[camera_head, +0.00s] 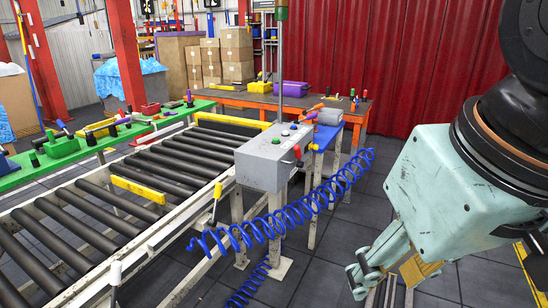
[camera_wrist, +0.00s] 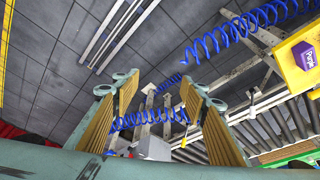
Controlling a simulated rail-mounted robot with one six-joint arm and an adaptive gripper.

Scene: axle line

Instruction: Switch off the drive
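A grey control box (camera_head: 262,165) stands on posts beside the roller conveyor (camera_head: 110,205). Small coloured buttons (camera_head: 285,133) sit on its sloped top, and a red-ended handle (camera_head: 297,151) shows on its right side. The lettering and switch positions are too small to read. My gripper (camera_head: 375,278) is at the lower right, well apart from the box, pointing down and left. In the wrist view its two fingers (camera_wrist: 160,88) are spread with nothing between them. A pale grey box shape (camera_wrist: 153,148) shows beyond them; I cannot tell whether it is the control box.
A blue coiled hose (camera_head: 290,215) hangs across the space in front of the box, between it and my gripper. A metal pole (camera_head: 281,60) rises behind the box. An orange workbench (camera_head: 245,98) with loose items stands behind. Dark floor tiles (camera_head: 335,265) lie clear below.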

